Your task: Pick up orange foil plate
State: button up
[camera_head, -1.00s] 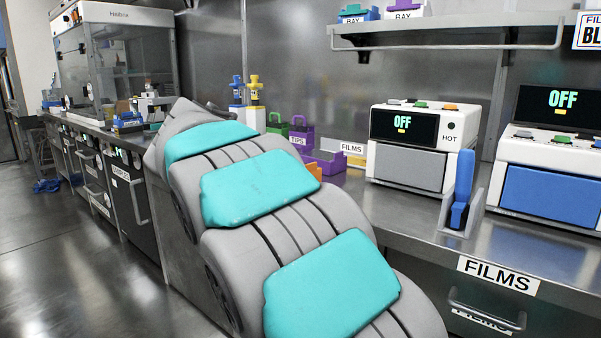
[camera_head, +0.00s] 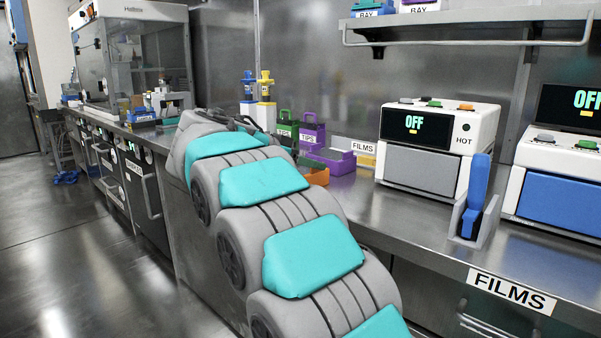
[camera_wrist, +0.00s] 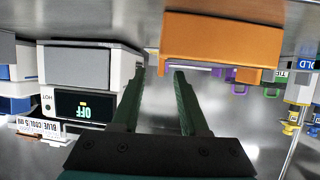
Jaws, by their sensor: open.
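An orange box-shaped thing (camera_wrist: 220,45) is large at the top centre of the upside-down wrist view. It matches the orange item (camera_head: 316,177) on the counter, partly hidden behind my arm in the head view. I cannot tell whether it is the foil plate itself or a holder for it. My gripper (camera_wrist: 158,73) is open, with two dark green fingers and nothing between them. The orange thing is beyond the fingertips and mostly to their right in the wrist view, apart from them.
A purple tray (camera_head: 335,160) and a green tips box (camera_head: 286,130) stand close to the orange item. A white heater reading OFF (camera_head: 440,145) stands right of them, with a blue tool in a stand (camera_head: 475,198). The steel counter in front is clear.

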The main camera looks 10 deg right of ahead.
jog(key=shift+w+d+f, duration=0.25)
jog(key=shift+w+d, duration=0.1)
jog(key=shift+d, duration=0.1)
grip_shut()
dwell(1.1)
